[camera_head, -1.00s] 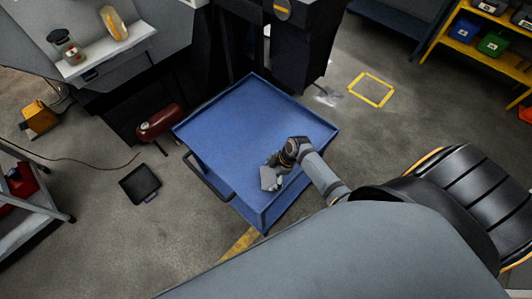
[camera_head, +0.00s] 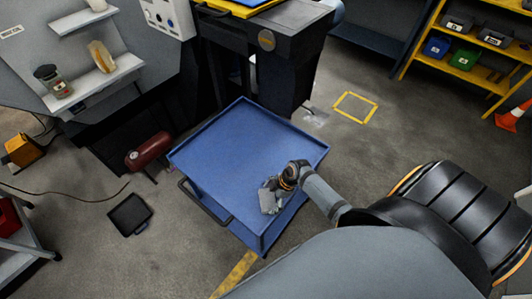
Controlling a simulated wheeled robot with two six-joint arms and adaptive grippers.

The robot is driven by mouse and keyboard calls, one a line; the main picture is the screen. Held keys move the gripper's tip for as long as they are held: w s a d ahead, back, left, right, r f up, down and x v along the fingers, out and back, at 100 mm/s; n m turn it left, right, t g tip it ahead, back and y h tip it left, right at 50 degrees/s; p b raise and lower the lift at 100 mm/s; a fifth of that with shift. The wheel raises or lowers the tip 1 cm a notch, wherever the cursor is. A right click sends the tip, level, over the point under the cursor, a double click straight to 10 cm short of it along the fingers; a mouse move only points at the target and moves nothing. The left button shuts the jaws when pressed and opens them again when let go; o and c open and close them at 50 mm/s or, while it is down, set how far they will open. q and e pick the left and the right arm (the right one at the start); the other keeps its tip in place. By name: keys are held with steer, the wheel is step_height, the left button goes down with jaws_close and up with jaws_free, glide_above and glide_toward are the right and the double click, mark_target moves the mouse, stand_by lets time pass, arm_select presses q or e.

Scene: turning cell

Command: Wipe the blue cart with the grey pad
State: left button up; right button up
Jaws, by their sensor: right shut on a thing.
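The blue cart (camera_head: 235,148) stands in the middle of the view, with a flat, rimmed top that looks bare apart from my gripper and the pad. My right gripper (camera_head: 272,186) is over the front right part of the cart top, shut on the grey pad (camera_head: 268,200). The pad hangs at the gripper's tip, at or just above the cart surface; I cannot tell whether it touches. My left gripper is not in view.
A dark machine (camera_head: 265,60) stands right behind the cart. A red cylinder (camera_head: 148,151) and a black tray (camera_head: 130,214) are on the floor to the left. A yellow shelf (camera_head: 465,60) with bins is at the back right.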

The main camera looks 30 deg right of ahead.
mark_target(261, 192)
steer(key=shift+s+d+f+g, duration=0.15)
steer(key=shift+s+d+f, duration=0.2)
steer(key=shift+s, duration=0.15)
steer(key=shift+s+d+f+g, duration=0.15)
steer(key=shift+s+d+f, duration=0.15)
steer(key=shift+s, duration=0.2)
steer(key=shift+o, duration=0.2)
steer(key=shift+w+a+b, duration=0.25)
steer(key=shift+w, duration=0.25)
steer(key=shift+w+a+b, duration=0.2)
steer(key=shift+w+a, duration=0.05)
steer(key=shift+w, duration=0.2)
steer(key=shift+w+a+r, duration=0.15)
steer(key=shift+w+r, duration=0.1)
steer(key=shift+w, duration=0.1)
steer(key=shift+c, duration=1.1)
steer(key=w, duration=0.1)
steer(key=w+a+b, duration=0.1)
steer(key=w, duration=0.1)
steer(key=shift+w+a, duration=0.1)
steer(key=shift+w, duration=0.1)
steer(key=shift+w+a+r, duration=0.1)
steer(key=shift+w+r, duration=0.05)
steer(key=shift+w, duration=0.1)
steer(key=shift+w+a+b, duration=0.3)
steer(key=shift+w+b, duration=0.15)
steer(key=shift+w, duration=0.35)
steer(key=shift+w+a+b, duration=0.25)
steer(key=shift+w+b, duration=0.2)
steer(key=shift+w, duration=0.3)
